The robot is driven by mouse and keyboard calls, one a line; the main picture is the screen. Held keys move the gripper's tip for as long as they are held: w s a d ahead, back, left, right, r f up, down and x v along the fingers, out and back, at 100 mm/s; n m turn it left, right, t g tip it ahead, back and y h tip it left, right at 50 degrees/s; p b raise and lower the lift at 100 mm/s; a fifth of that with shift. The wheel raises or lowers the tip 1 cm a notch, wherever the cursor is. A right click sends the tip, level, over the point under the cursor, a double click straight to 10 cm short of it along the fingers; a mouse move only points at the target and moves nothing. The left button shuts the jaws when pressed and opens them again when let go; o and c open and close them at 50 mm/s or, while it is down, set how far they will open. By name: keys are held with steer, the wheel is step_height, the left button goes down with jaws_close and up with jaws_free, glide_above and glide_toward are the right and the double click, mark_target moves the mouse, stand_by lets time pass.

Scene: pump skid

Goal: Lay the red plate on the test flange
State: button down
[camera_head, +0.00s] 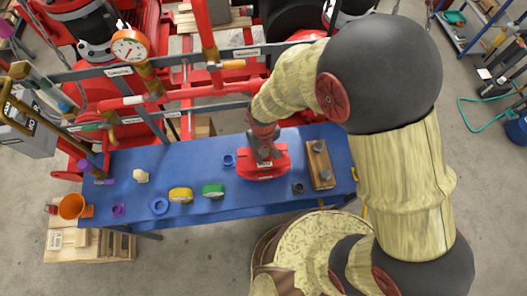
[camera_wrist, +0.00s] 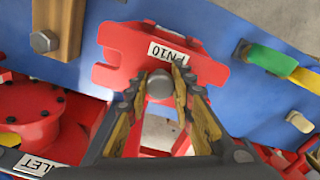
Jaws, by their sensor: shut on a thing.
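The red plate (camera_head: 264,172) is over the blue bench near its middle, with notched ends and a "PN10" label. In the wrist view the plate (camera_wrist: 125,52) has a grey round knob (camera_wrist: 160,84) between my fingertips. My gripper (camera_head: 264,153) is shut on this knob, and its two fingers show in the wrist view (camera_wrist: 159,95). I cannot tell whether the plate touches the bench. A red round flange with dark bolts (camera_wrist: 35,108) shows at the left of the wrist view. I cannot tell whether it is the test flange.
A wooden block with bolts (camera_head: 320,167) is right of the plate on the blue bench (camera_head: 225,208). Green (camera_head: 213,190) and yellow (camera_head: 180,194) rings lie left of it. Red pipework and a gauge (camera_head: 130,46) stand behind the bench.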

steer(key=shift+f+b, duration=1.4)
steer(key=shift+f, duration=0.6)
stand_by(0.3)
steer(key=c, duration=1.5)
jaws_free()
steer(key=shift+c, duration=0.2)
steer(key=shift+o, duration=0.4)
step_height(320, 180, up, 12)
steer(key=shift+s, duration=0.1)
